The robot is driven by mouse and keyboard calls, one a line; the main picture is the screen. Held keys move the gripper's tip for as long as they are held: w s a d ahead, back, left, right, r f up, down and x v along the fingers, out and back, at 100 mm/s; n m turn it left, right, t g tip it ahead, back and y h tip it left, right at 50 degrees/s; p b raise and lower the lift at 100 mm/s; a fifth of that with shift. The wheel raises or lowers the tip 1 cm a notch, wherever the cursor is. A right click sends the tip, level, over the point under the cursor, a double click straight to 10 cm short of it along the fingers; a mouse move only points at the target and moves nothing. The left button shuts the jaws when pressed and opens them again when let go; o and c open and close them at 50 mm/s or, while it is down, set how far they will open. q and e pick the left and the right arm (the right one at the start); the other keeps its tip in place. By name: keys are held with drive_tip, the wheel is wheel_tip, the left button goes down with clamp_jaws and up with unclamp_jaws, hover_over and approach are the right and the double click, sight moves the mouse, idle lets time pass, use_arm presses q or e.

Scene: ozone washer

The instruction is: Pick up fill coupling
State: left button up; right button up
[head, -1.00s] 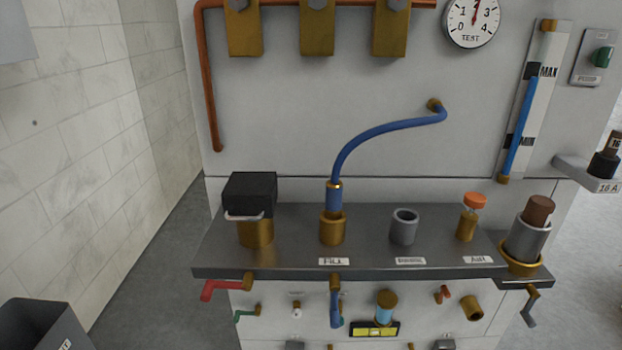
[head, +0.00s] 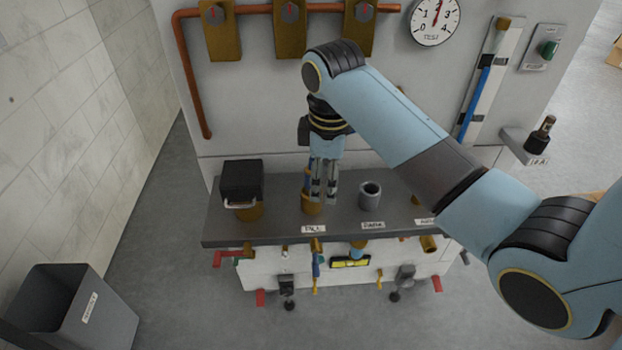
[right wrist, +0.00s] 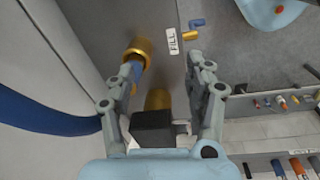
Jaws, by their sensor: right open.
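The fill coupling is a blue fitting in a brass socket (head: 312,208) behind the FILL label (head: 313,229). In the head view my right gripper (head: 322,192) hangs over that socket and hides most of the coupling. In the right wrist view the blue coupling (right wrist: 136,72) sits in its brass socket (right wrist: 138,50), close beside the left finger. My right gripper (right wrist: 162,62) is open there, with nothing held between its fingers. Whether the left finger touches the coupling, I cannot tell. The blue hose (right wrist: 42,113) runs off to the left. My left gripper is not in view.
A black box (head: 242,180) on a brass base stands left of the socket on the grey shelf (head: 268,232). A grey cup (head: 370,193) stands to the right. Valves and handles line the shelf's underside. A grey bin (head: 85,310) stands at lower left.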

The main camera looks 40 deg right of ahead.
sight(308, 169)
drive_tip(key=w+r+n, duration=0.1)
drive_tip(key=w+r, duration=0.1)
drive_tip(key=w+r+n, duration=0.1)
drive_tip(key=w+r, duration=0.1)
drive_tip(key=w, duration=0.1)
drive_tip(key=shift+w+d+r+n+g, duration=0.1)
drive_tip(key=shift+d+r+n+g, duration=0.05)
drive_tip(key=shift+r+n+g, duration=0.2)
drive_tip(key=shift+w+r, duration=0.1)
drive_tip(key=shift+w, duration=0.25)
drive_tip(key=shift+n, duration=0.25)
wheel_tip(308, 169, down, 5)
drive_tip(key=shift+f, duration=0.15)
drive_tip(key=f, duration=0.5)
drive_tip(key=shift+s+d+p, duration=0.1)
drive_tip(key=shift+d+p, duration=0.25)
drive_tip(key=shift+c, duration=0.3)
clamp_jaws()
